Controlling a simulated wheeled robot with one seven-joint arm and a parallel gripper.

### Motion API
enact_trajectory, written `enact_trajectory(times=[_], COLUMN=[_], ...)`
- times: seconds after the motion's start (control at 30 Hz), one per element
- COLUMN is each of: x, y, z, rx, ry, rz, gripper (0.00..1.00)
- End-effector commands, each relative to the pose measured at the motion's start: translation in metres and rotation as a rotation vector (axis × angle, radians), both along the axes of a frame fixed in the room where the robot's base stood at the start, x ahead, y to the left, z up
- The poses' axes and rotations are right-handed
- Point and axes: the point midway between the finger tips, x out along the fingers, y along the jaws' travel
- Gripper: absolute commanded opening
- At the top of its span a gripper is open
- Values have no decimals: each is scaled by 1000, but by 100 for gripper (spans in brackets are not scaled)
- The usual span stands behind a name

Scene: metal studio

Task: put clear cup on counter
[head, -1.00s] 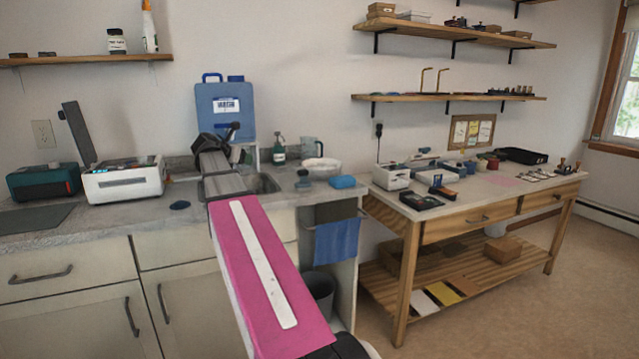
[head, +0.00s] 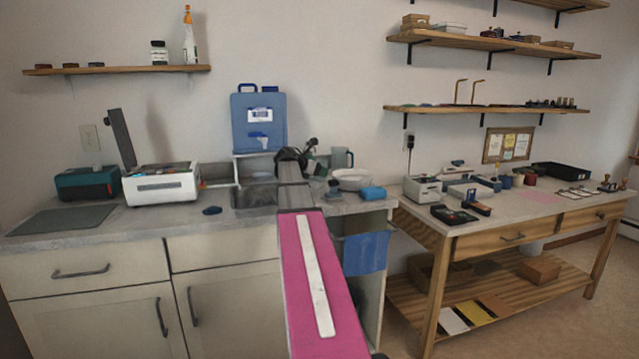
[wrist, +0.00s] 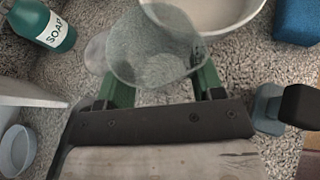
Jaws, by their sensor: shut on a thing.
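The clear cup (wrist: 150,48) is see-through and sits between the green fingers of my gripper (wrist: 163,82) in the wrist view. The gripper is shut on it. The speckled grey counter (wrist: 88,95) lies below, and I cannot tell if the cup's base touches it. The cup is right beside the white bowl (wrist: 215,14) and overlaps its rim in the picture. In the head view my arm reaches over the counter (head: 120,222) near the sink, and its dark end (head: 290,160) hides the fingers; I cannot make out the cup there.
A green soap bottle (wrist: 55,32) stands left of the cup. A blue sponge (wrist: 298,22) lies to the right, and a grey-blue item with a black top (wrist: 272,108) is close to the right finger. A blue container (head: 259,120) stands behind the sink (head: 253,197).

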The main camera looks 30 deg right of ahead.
Motion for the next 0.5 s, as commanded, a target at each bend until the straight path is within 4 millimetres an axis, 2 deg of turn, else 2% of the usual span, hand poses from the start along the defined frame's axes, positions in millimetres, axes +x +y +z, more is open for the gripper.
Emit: enact_trajectory(times=[0.23, 0.5], x=[-1, -1], y=[-8, -8], z=[-11, -44], rx=[0, 1], ry=[1, 1], rz=[0, 0], gripper=[37, 37])
